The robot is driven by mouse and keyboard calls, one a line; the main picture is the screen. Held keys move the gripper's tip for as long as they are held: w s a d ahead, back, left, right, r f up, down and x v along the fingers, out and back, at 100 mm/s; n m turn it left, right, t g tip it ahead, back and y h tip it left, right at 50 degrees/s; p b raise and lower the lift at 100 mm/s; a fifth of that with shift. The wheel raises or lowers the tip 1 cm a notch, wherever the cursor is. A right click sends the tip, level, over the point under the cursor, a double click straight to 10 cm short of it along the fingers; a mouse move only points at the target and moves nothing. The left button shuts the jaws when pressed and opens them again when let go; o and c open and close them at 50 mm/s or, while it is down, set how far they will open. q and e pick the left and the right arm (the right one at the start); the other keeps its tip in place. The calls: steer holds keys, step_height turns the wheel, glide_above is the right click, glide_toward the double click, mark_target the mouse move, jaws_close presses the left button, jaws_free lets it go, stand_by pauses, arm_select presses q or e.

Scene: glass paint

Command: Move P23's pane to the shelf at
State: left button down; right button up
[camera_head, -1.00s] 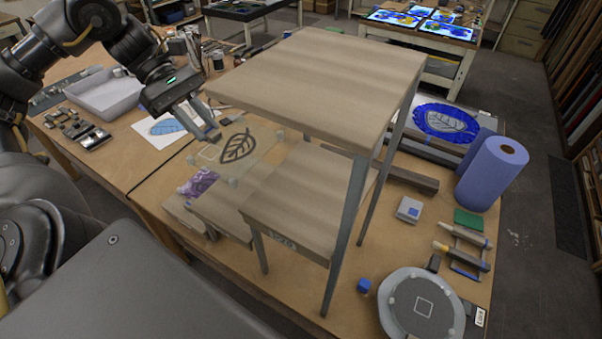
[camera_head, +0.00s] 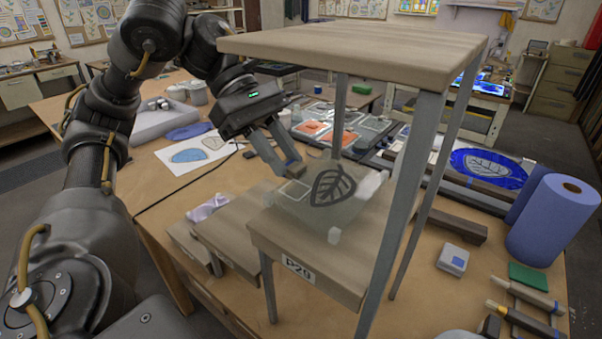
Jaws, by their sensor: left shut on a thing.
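A clear glass pane (camera_head: 318,210) with a dark leaf outline, a small pale square and pale corner blocks shows in the head view. My left gripper (camera_head: 287,167) is shut on the pane's far left edge. The pane is over the lower shelf board (camera_head: 335,265) of a wooden stand, beneath its top board (camera_head: 360,50). A label on the lower board's front reads something like P29. I cannot tell whether the pane touches the board. My right gripper is not in view.
The stand's grey legs (camera_head: 408,190) rise close to the pane's right side. Lower wooden steps (camera_head: 232,235) adjoin at left, with a purple-white piece (camera_head: 207,207).

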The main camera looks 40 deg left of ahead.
mark_target(299, 168)
arm_select(q)
steer(key=shift+s+d, duration=0.1)
steer(key=shift+d, duration=0.3)
steer(key=d, duration=0.1)
steer(key=d+p, duration=0.1)
steer(key=d, duration=0.1)
steer(key=shift+w+d+f, duration=0.15)
steer(key=shift+w+f, duration=0.05)
steer(key=shift+f, duration=0.5)
steer(key=shift+s, duration=0.15)
steer(key=c, duration=1.7)
jaws_free()
steer(key=shift+a+f, duration=0.1)
steer(key=shift+a, duration=0.1)
steer(key=o, duration=0.5)
steer(key=shift+d, duration=0.15)
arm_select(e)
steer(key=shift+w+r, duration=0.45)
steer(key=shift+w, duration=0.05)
